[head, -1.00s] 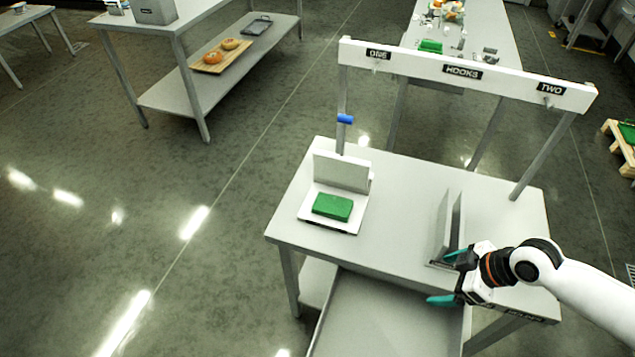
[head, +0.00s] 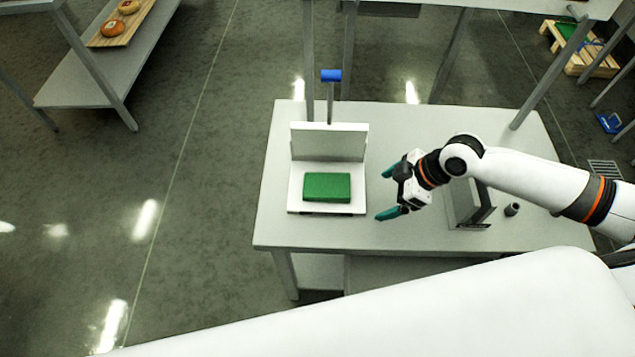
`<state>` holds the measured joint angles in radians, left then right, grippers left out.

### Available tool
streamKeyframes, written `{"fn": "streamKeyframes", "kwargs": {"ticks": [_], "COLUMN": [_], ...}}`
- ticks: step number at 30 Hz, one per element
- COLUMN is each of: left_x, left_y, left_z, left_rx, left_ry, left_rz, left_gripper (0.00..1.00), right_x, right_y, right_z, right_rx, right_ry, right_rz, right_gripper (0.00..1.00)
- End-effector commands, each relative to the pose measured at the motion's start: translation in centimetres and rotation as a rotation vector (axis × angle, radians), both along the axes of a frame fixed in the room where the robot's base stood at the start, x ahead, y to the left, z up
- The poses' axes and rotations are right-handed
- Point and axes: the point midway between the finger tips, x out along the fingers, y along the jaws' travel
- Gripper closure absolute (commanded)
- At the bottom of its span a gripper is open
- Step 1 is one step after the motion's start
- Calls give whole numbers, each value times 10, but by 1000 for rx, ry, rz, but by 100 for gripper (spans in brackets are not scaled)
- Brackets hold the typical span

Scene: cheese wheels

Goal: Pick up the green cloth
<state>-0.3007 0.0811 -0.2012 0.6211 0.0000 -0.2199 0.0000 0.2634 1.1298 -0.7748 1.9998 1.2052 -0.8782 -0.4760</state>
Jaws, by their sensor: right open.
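The green cloth (head: 327,187) is a flat, folded rectangular block. It lies on the base of a white stand (head: 328,143) with an upright back plate, on the left part of the grey table. My right gripper (head: 381,193) is open and empty, just right of the stand, its teal fingertips pointing left toward the cloth. A gap remains between the fingertips and the cloth. My left gripper is not in view.
A grey upright holder (head: 467,206) and a small dark cylinder (head: 512,209) stand on the grey table (head: 400,238) to the right, near my right arm. A blue-topped post (head: 331,76) rises behind the stand. A shelf with orange wheels on a board (head: 120,22) is far left.

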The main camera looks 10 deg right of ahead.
Motion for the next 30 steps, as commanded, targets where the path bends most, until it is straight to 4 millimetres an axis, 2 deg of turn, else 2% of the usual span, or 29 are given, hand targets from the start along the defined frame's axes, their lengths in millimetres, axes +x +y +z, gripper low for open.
{"fn": "streamKeyframes", "kwargs": {"ticks": [2, 12, 20, 27, 30], "left_x": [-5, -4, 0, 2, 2], "left_y": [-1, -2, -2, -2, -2], "left_z": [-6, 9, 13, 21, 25], "left_rx": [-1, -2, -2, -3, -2], "left_ry": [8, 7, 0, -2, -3], "left_rz": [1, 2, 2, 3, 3], "left_gripper": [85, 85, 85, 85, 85], "right_x": [2, 27, 37, 55, 57], "right_y": [4, 53, 71, 106, 111], "right_z": [-6, -2, -3, -2, -9], "right_rx": [2, 4, 3, 3, 0], "right_ry": [-1, -2, -1, -1, 2], "right_rz": [0, 1, 0, 0, -1], "right_gripper": [6, 6, 6, 6, 6]}}
